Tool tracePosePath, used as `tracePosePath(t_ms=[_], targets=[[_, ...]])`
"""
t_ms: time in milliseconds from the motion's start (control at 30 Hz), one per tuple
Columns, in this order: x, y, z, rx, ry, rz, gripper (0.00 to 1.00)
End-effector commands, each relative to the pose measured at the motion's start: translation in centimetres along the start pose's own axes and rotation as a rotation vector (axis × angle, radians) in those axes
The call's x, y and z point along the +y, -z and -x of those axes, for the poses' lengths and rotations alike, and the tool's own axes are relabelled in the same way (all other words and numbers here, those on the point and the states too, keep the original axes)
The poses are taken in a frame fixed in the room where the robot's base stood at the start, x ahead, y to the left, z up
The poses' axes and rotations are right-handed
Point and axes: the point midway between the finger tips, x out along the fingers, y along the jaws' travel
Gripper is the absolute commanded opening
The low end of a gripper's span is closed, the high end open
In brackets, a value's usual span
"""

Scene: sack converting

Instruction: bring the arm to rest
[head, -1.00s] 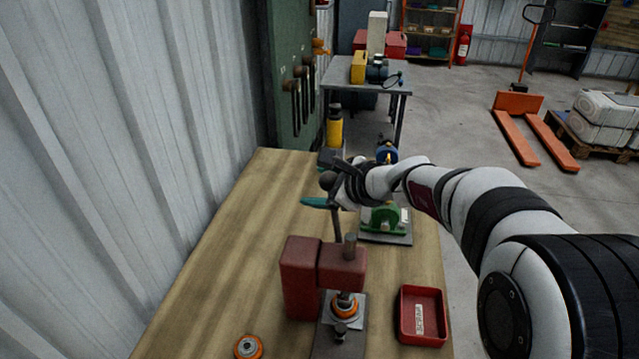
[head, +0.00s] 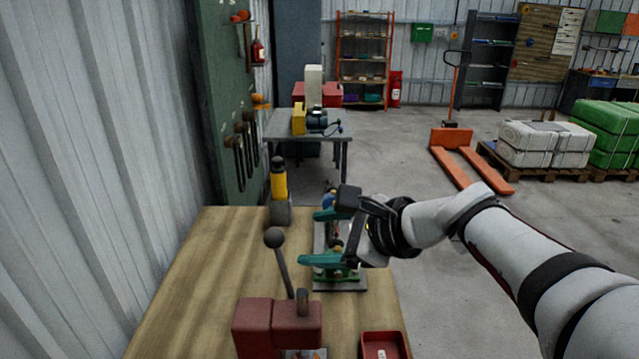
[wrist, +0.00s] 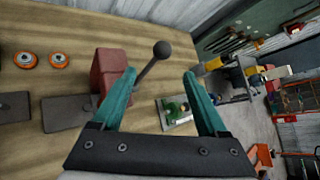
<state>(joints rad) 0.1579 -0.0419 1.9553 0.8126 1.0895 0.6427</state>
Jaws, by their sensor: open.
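My gripper (head: 317,237) is open and empty, its two teal fingers apart and pointing left in the head view. In the wrist view my gripper (wrist: 159,78) also shows nothing between its fingers. It hangs above the bench, to the right of the press lever's black knob (head: 274,237) and apart from it in the head view. The lever leans up from the red press (head: 262,328); the knob (wrist: 161,49) also shows beyond the fingers in the wrist view. My arm reaches in from the right.
A green device on a grey plate (head: 350,283) stands below my gripper, partly hidden by it. A red tray (head: 397,338) is at the bench's front right. Two orange-rimmed discs (wrist: 26,60) lie on the wooden bench (head: 190,290).

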Motion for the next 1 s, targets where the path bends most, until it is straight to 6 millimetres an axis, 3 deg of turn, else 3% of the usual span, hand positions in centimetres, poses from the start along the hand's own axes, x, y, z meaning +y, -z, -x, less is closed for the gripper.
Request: tracePosePath(t_ms=[167,267,367,400,500,633,767,1000], targets=[[0.0,0.0,0.0,0.000,0.000,0.000,0.76],[2.1,0.1,0.2,0.022,-0.050,0.068,0.76],[9.3,1.4,1.6,0.095,-0.229,0.303,0.76],[12.8,2.4,2.6,0.125,-0.324,0.421,0.76],[20.4,5.4,5.7,0.182,-0.562,0.692,0.76],[26.7,9.2,9.4,0.218,-0.805,0.940,0.76],[28.9,10.9,11.1,0.227,-0.913,1.039,0.76],[28.9,11.1,11.2,0.229,-0.922,1.044,0.76]])
